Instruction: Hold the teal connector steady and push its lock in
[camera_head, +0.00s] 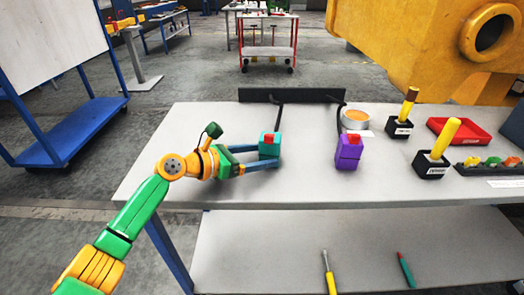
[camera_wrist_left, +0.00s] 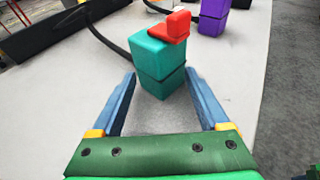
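The teal connector (camera_head: 269,150) stands on the light table with a dark cable running from its back. It also shows in the left wrist view (camera_wrist_left: 157,58). Its red lock (camera_wrist_left: 174,28) sits on top and sticks out to one side. My left gripper (camera_head: 267,156) is low over the table, its blue fingers on either side of the connector. In the left wrist view the open fingertips (camera_wrist_left: 160,76) flank the connector's lower block, with narrow gaps; contact is unclear. My right gripper is not in view.
A purple connector (camera_head: 348,152) with a red lock stands to the right. Further right are a tape roll (camera_head: 355,118), black holders with yellow handles (camera_head: 438,140) and a red tray (camera_head: 460,130). A dark bar (camera_head: 290,95) runs along the back edge. The front left tabletop is clear.

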